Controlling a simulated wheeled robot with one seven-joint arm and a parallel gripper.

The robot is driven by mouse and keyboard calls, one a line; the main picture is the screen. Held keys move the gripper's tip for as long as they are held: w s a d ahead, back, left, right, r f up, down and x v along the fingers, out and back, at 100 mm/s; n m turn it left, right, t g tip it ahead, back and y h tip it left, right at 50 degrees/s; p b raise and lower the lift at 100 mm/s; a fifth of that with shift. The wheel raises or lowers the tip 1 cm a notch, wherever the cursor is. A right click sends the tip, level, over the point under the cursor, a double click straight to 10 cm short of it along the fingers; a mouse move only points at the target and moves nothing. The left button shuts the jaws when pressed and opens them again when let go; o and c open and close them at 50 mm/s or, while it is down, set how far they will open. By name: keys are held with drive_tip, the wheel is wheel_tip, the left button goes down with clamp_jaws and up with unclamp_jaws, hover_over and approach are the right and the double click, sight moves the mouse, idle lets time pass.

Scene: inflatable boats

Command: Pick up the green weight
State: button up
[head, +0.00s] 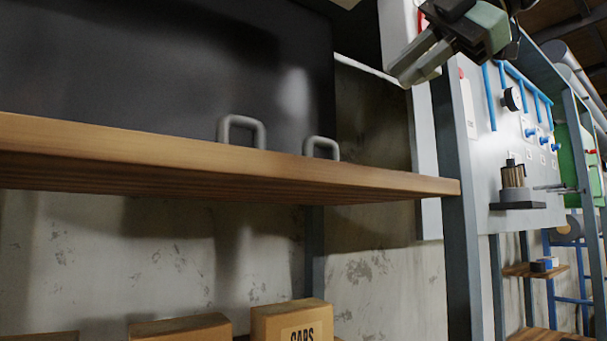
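No green weight can be made out in the head view. Two grey loop handles stick up behind the front edge of the wooden shelf (180,148), a left handle (241,127) and a right handle (321,146). Whatever is below the handles is hidden by the shelf edge. My gripper (418,66) is at the top right, above and to the right of the handles and apart from them. It points down and to the left. Its fingers overlap in this view, so their opening is unclear; nothing is seen held.
Cardboard boxes, one marked CAPS (292,320), stand below the shelf. A grey metal post (458,220) rises at the shelf's right end. Farther right are a panel with blue pipes (491,95) and a green panel (576,165). Space above the handles looks clear.

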drive_tip(key=p, duration=0.2)
approach(322, 143)
drive_tip(key=x, duration=0.5)
drive_tip(key=shift+w+r, duration=0.15)
drive_tip(key=shift+r, duration=0.05)
drive_tip(key=p+x, duration=0.3)
drive_tip(key=x, duration=0.1)
drive_tip(key=shift+w, duration=0.35)
drive_tip(key=shift+w+a+f, duration=0.2)
drive_tip(key=shift+a+f, duration=0.15)
clamp_jaws()
